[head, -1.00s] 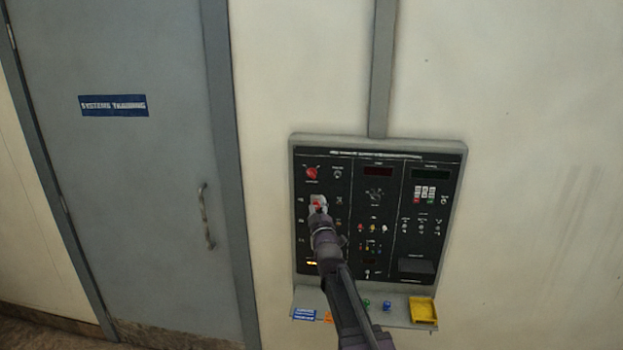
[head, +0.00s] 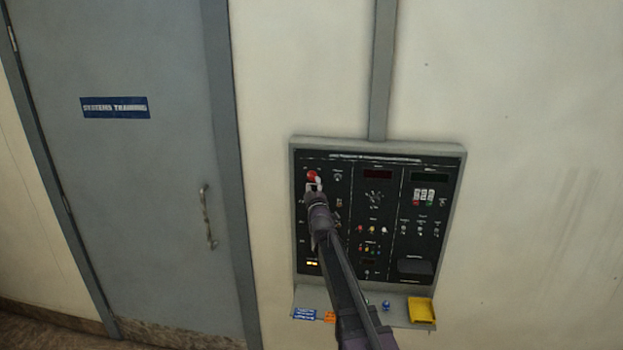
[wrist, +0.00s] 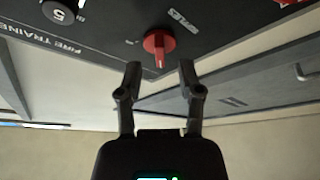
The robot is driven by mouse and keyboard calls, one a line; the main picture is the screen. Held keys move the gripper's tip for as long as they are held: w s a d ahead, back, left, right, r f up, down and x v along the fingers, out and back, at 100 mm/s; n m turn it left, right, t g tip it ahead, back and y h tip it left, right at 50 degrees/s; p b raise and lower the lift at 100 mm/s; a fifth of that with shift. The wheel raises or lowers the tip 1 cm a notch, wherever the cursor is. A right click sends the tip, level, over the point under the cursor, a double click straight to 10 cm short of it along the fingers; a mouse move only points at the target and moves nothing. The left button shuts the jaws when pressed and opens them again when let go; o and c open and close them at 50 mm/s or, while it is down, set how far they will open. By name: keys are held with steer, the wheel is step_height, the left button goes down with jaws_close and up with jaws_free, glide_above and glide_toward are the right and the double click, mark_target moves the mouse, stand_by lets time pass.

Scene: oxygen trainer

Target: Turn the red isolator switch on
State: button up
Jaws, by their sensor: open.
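The red isolator switch (head: 312,175) is a round red knob at the upper left of the black control panel (head: 349,232). In the wrist view the red switch (wrist: 159,45) shows a round base with a bar pointing toward my gripper. My gripper (wrist: 160,68) is open, with one finger on each side of the line to the knob. The fingertips end just short of it, and no contact shows. In the head view my gripper (head: 314,184) sits just below the knob and hides part of the panel's left column.
A shelf below the panel holds a yellow tray (head: 421,310), a blue knob-like item (head: 386,306) and a blue label (head: 304,314). A black dial (wrist: 60,11) lies near the switch. A grey door (head: 120,180) stands left.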

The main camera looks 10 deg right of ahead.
mark_target(312, 177)
steer(key=shift+x, duration=1.4)
jaws_close()
